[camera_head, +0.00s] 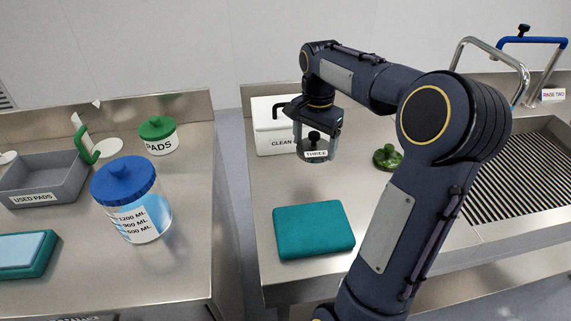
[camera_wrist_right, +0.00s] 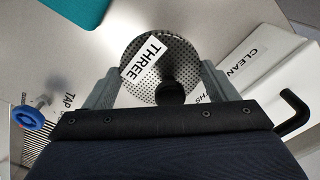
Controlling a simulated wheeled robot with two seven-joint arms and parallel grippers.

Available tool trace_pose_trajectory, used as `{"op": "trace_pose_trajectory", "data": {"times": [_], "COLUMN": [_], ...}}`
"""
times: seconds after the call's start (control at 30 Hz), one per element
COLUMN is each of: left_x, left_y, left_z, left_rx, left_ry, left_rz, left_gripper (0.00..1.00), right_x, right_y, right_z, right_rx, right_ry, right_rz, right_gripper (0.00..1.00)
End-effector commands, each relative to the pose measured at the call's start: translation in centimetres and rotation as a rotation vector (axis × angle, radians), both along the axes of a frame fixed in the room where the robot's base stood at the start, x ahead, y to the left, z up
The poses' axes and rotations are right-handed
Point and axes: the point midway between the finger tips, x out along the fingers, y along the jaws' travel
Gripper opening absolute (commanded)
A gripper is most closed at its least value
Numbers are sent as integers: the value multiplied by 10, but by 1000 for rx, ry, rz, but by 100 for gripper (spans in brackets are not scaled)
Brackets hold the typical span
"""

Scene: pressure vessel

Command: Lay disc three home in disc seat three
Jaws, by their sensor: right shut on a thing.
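Disc three (camera_head: 315,157) is a round perforated metal plate with a black knob and a white THREE label. My right gripper (camera_head: 316,143) is shut on it, with a grey finger on either side, and holds it in front of the white clean-marked box. In the right wrist view the disc (camera_wrist_right: 150,83) shows between the fingers, its knob close to the gripper body. I cannot make out disc seat three in either view. My left gripper is not in view.
The white box (camera_head: 271,140) stands behind the disc. A green knobbed piece (camera_head: 387,158) and a teal folded cloth (camera_head: 313,231) lie on the right bench. A ridged sink area (camera_head: 510,185) is further right. The left bench holds a blue-lidded jar (camera_head: 130,200) and grey tray (camera_head: 45,178).

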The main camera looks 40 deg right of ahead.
Motion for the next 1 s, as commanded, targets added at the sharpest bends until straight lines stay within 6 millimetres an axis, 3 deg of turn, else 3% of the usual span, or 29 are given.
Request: {"op": "trace_pose_trajectory", "data": {"times": [0.1,0.3,0.53,0.77,1.0], "left_x": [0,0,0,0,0], "left_y": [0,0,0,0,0], "left_z": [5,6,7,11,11], "left_rx": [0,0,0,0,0], "left_ry": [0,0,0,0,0], "left_rz": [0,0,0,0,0], "left_gripper": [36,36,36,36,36], "right_x": [24,46,57,60,60], "right_y": [18,32,40,42,41], "right_z": [-15,-49,-65,-93,-96], "right_rx": [2,2,1,0,-1], "right_ry": [3,1,0,0,-1], "right_rz": [5,1,1,-1,-1], "right_gripper": [52,52,52,52,52]}}
